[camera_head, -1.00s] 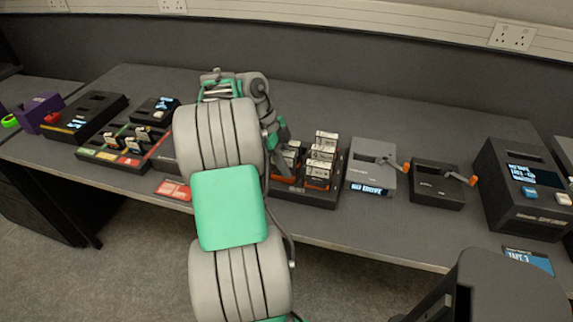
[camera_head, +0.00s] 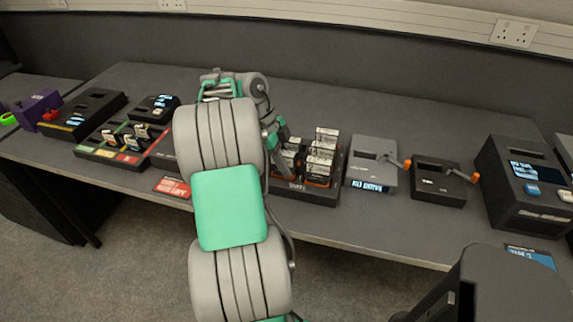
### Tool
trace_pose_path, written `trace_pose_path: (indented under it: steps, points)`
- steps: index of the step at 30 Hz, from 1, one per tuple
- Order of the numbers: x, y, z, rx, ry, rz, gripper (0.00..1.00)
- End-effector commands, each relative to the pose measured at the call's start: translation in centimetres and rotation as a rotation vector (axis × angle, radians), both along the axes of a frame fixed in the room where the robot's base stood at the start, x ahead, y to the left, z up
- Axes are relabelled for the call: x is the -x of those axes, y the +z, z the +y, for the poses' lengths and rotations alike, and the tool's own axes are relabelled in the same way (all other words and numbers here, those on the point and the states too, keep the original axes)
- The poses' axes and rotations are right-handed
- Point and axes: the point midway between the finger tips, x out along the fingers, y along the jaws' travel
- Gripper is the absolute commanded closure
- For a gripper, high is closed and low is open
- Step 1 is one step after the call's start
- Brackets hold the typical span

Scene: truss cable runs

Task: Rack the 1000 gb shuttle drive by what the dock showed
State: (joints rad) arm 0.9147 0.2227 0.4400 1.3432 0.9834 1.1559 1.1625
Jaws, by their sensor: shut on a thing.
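My gripper (camera_head: 277,143) is at the left end of a dark rack (camera_head: 305,193), partly hidden by my arm. It is shut on what looks like a shuttle drive (camera_head: 290,157), a pale-labelled block low at the rack's left; its label is too small to read. Several other drives with white labels and orange bases (camera_head: 322,158) stand upright in the rack to the right. A grey dock (camera_head: 374,155) with an orange-tipped lever stands right of the rack; its lit front screen (camera_head: 371,187) is not clearly legible. I cannot tell whether the held drive is seated.
A black lever box (camera_head: 437,184) and a larger black unit with a screen (camera_head: 528,190) stand to the right. At left are a tray of small cartridges (camera_head: 122,152), black boxes (camera_head: 88,112) and a purple holder (camera_head: 38,108). The desk's back strip is clear.

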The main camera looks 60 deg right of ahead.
Motion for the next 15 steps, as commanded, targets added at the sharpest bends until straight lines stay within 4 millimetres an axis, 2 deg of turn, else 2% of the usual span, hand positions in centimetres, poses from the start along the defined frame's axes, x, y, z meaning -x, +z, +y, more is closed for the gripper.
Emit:
trace_pose_path:
  steps: [8, 9, 15]
  points:
    - [-0.02, 0.10, -0.03, 0.001, -0.001, -0.001, 1.00]
    - [-0.02, 0.10, -0.03, 0.001, -0.001, -0.001, 0.71]
    - [-0.01, 0.07, -0.02, 0.001, 0.000, 0.000, 0.55]
